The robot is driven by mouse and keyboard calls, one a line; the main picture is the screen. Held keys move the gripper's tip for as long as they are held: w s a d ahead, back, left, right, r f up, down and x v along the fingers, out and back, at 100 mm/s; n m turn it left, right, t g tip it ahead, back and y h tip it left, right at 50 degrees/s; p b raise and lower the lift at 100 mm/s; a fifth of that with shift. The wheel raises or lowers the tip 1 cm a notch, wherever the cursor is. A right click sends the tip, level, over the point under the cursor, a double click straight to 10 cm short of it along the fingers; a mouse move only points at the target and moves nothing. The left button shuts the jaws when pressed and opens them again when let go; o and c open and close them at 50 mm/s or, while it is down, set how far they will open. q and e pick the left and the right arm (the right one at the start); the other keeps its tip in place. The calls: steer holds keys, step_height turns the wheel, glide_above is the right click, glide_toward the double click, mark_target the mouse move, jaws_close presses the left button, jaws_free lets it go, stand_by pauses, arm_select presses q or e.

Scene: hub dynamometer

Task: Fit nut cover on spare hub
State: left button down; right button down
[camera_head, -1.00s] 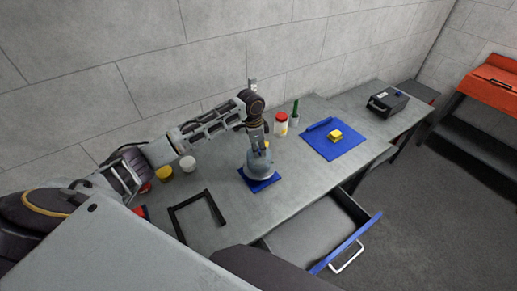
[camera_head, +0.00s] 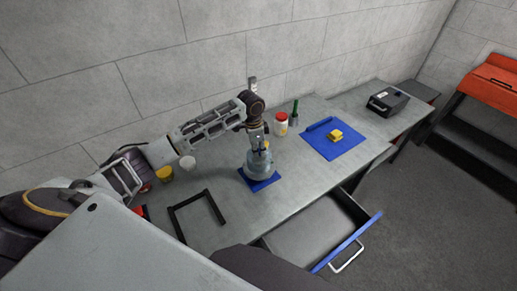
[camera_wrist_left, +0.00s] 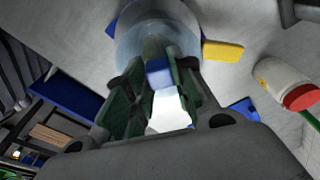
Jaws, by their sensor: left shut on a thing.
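The spare hub, a grey-blue rounded body (camera_head: 258,166), stands on a small blue mat (camera_head: 262,184) on the bench. In the left wrist view the hub (camera_wrist_left: 150,22) lies just beyond the fingertips. My left gripper (camera_head: 259,148) is directly above the hub, pointing down. In the left wrist view its green-padded fingers (camera_wrist_left: 158,80) are shut on a small blue piece (camera_wrist_left: 159,72), which looks like the nut cover. The piece overlaps the hub in that view; I cannot tell whether they touch. My right gripper is not in view.
A white jar with a red lid (camera_head: 281,124) and a green-topped item (camera_head: 295,110) stand behind the hub. A blue mat (camera_head: 322,146) with a yellow block (camera_head: 336,135) lies right. A black frame (camera_head: 197,217) lies left. An open drawer (camera_head: 320,232) juts out in front.

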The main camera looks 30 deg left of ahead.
arm_select(q)
steer(key=shift+f, duration=0.3)
steer(key=c, duration=1.5)
jaws_free()
steer(key=shift+r, duration=0.15)
step_height(320, 180, up, 11)
steer(key=a, duration=0.1)
steer(key=shift+s+f, duration=0.2)
steer(key=shift+s, duration=0.2)
stand_by(1.0)
